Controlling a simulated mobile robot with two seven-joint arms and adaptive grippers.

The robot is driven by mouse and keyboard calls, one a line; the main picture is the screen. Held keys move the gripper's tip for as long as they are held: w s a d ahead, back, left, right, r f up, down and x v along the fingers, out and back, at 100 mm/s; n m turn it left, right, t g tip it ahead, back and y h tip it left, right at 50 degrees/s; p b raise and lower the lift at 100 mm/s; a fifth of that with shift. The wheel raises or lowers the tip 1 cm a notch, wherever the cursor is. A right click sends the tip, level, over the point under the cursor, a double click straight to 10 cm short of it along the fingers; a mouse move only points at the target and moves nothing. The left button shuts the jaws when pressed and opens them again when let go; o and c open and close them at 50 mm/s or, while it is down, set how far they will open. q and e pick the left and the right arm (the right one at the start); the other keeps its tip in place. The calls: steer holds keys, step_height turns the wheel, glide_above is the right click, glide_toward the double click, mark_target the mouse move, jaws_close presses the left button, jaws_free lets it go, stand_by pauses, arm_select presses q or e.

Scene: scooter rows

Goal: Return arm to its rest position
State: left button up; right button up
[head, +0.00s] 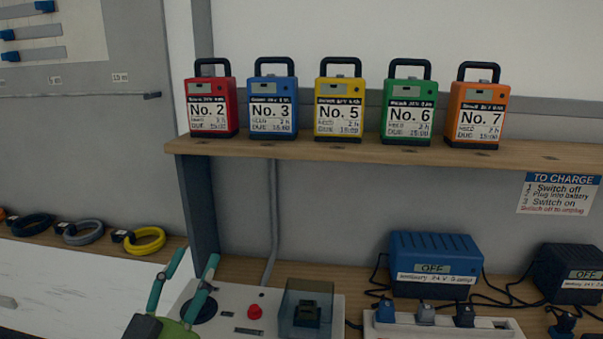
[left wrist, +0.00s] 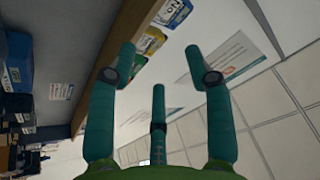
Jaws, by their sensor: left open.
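My left gripper (head: 190,275) is at the bottom left of the head view, in front of the shelf's left end and over the left edge of the grey-white control panel (head: 268,297). Its teal fingers are spread, with nothing between them. In the left wrist view the same gripper (left wrist: 160,70) shows its fingers apart and empty, with the wall and ceiling beyond. My right gripper is not in view.
Batteries No. 2 (head: 211,103), No. 3 (head: 273,104), No. 5 (head: 339,106), No. 6 (head: 408,108) and No. 7 (head: 477,112) stand on the wooden shelf (head: 370,148). Below are a blue charger (head: 436,256), a dark charger (head: 570,262) and a power strip (head: 480,327).

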arm_select(q)
steer(key=s+a+f+n+g+y, duration=0.3)
steer(key=f+g, duration=0.2)
steer(key=f, duration=0.7)
steer(key=s+a+f+n+g+y, duration=0.25)
steer(key=f+g, duration=0.25)
steer(key=f, duration=0.7)
steer(key=s+d+f+g, duration=0.1)
steer(key=s+f+g, duration=0.8)
steer(key=s+f, duration=0.6)
steer(key=s+f+g+p, duration=0.1)
steer(key=s+f+p, duration=0.2)
steer(key=f, duration=1.7)
steer(key=s+a+f, duration=0.1)
steer(key=s+f, duration=0.4)
steer(key=s, duration=0.3)
steer(key=s+a+f+g+p, duration=0.1)
steer(key=s+f, duration=0.5)
steer(key=s, duration=0.1)
steer(key=shift+s+a, duration=0.25)
steer(key=shift+s, duration=0.15)
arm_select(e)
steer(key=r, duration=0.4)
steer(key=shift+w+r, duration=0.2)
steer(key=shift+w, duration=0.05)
